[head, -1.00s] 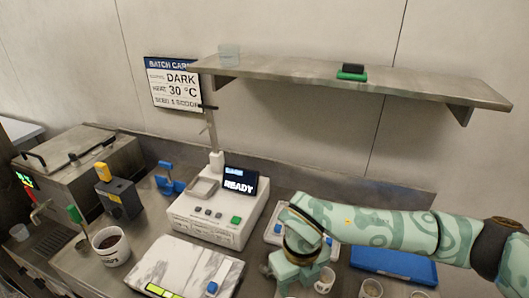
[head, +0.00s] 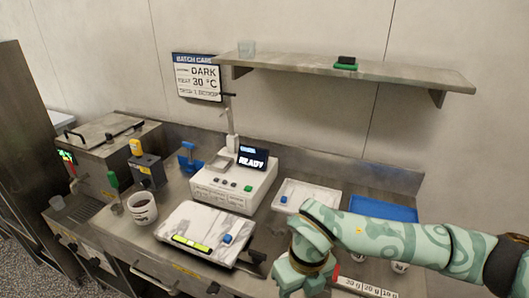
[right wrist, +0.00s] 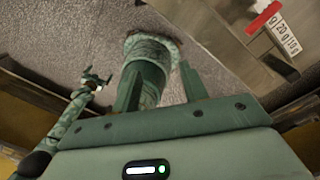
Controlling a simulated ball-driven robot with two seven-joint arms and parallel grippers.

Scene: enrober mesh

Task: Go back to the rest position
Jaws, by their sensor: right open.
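My right arm in pale green patterned covering reaches in from the right in the head view. Its gripper (head: 300,278) points down at the bench's front edge, with its fingertips cut off or hidden there. In the right wrist view the two fingers of this gripper (right wrist: 160,88) stand apart with nothing held between them, above the grey floor. Another green arm, seemingly my left, shows at the left of that view, with its small gripper (right wrist: 94,78) too small to judge. The left arm is not in the head view.
A weight label strip (head: 367,288) lies at the front edge. A shelf (head: 400,78) hangs above.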

